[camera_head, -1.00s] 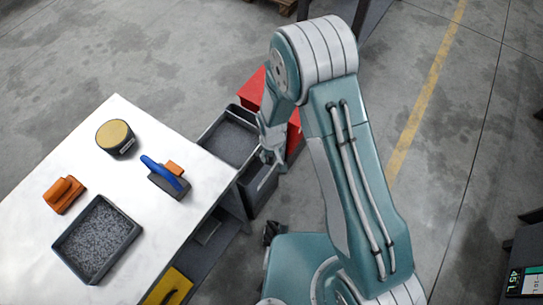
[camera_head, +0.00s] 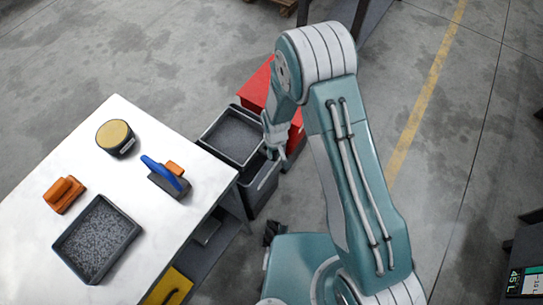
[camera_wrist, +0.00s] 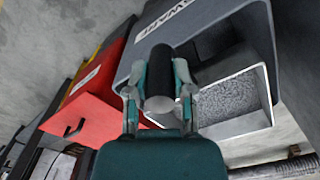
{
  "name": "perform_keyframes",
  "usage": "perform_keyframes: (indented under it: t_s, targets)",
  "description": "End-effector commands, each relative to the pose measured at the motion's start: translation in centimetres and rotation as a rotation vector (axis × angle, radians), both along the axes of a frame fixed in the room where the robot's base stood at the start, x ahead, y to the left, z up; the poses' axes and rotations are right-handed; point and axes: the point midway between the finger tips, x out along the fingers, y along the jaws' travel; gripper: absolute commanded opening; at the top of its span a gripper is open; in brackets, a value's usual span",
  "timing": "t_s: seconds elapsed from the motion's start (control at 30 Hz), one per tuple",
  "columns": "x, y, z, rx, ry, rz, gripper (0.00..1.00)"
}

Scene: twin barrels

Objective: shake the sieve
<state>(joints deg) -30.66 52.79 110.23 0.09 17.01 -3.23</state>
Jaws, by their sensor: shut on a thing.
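The sieve (camera_head: 204,137), as far as I can tell, is the square dark-rimmed frame with grey granules beyond the table's right end. In the wrist view a pale-walled frame holding grey granules (camera_wrist: 262,121) shows right of my gripper. My gripper (camera_head: 272,150) is at the sieve's right side. In the wrist view my gripper (camera_wrist: 158,88) is shut around a dark cylindrical handle (camera_wrist: 158,75), whose round end faces the camera. The joint between handle and frame is hidden. A dark grey bin (camera_head: 257,196) stands below and right of the sieve.
A red bin (camera_head: 256,88) stands behind the sieve. The white table (camera_head: 95,160) on the left bears a granule tray (camera_head: 134,229), a round tub (camera_head: 115,137), a blue-handled tool (camera_head: 160,170) and an orange block (camera_head: 63,194).

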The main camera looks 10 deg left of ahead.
Motion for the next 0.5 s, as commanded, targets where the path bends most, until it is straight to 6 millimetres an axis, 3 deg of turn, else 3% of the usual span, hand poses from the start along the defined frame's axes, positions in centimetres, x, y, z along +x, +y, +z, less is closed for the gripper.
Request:
perform_keyframes:
  t_s: [0.1, 0.2, 0.5]
  targets:
    - [2.4, -1.0, -0.1, 0.001, -0.002, -0.006, 0.0]
    - [3.6, -1.5, -0.1, 0.001, -0.002, -0.004, 0.0]
    - [4.2, -1.7, 0.0, 0.003, -0.006, -0.001, 0.0]
